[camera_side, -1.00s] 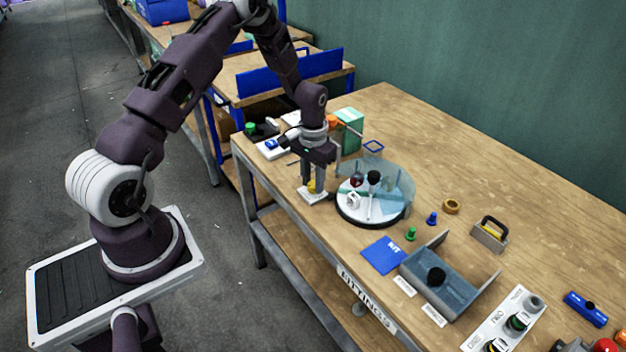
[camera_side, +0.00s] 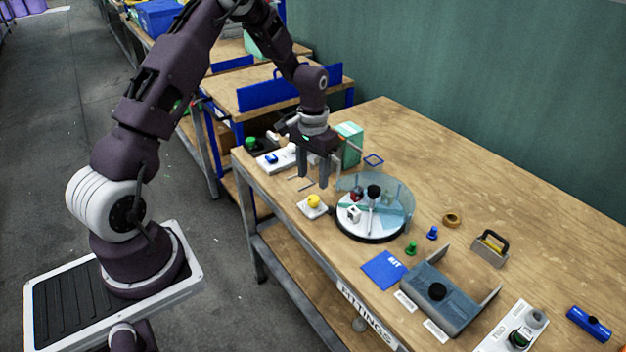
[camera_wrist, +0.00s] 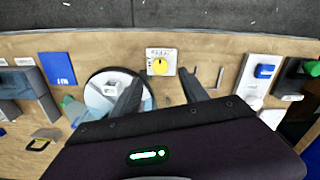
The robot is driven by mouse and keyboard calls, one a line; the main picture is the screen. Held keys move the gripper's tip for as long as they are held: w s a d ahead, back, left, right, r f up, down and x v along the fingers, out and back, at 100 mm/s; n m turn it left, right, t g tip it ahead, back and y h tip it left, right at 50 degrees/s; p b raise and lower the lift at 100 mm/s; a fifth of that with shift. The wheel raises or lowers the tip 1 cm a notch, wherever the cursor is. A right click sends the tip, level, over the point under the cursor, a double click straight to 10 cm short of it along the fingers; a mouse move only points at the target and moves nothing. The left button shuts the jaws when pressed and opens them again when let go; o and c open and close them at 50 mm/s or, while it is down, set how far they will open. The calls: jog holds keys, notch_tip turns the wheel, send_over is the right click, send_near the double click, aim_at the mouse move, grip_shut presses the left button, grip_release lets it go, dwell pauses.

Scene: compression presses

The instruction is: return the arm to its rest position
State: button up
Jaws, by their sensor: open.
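My gripper (camera_side: 315,172) hangs with its fingers pointing down above the wooden bench, open and empty. A white plate with a yellow knob (camera_side: 313,201) lies on the bench just below and in front of the fingers, apart from them. In the wrist view my gripper (camera_wrist: 158,95) shows two spread fingers, with the yellow knob (camera_wrist: 159,67) beyond and between them. The wrist is bent and the arm reaches out over the bench, with its elbow raised.
A round turntable with a clear guard (camera_side: 374,210) stands right of the gripper. A green box (camera_side: 349,143) is behind it. A white unit with a blue switch (camera_side: 272,159) is to the left. A blue kit card (camera_side: 383,270) and grey tray (camera_side: 440,297) lie farther right.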

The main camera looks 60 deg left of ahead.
jog(key=s+d+r+t, duration=0.1)
jog(key=s+d+r, duration=0.2)
jog(key=r, duration=0.3)
jog(key=s+d+r+m+t, duration=0.1)
jog(key=s+d+r, duration=0.15)
jog(key=r, duration=0.45)
jog(key=s+d+r+t, duration=0.1)
jog(key=s+d+r, duration=0.1)
jog(key=d+r, duration=0.3)
jog(key=s+d+r+m+t, duration=0.1)
jog(key=s+d+r, duration=0.1)
jog(key=s, duration=0.7)
jog(key=s+d+r+t, duration=0.1)
jog(key=s+d+r, duration=0.2)
jog(key=s, duration=0.6)
jog(key=shift+s+d+r+m+t, duration=0.3)
jog(key=shift+r+m, duration=0.1)
jog(key=shift+r, duration=0.55)
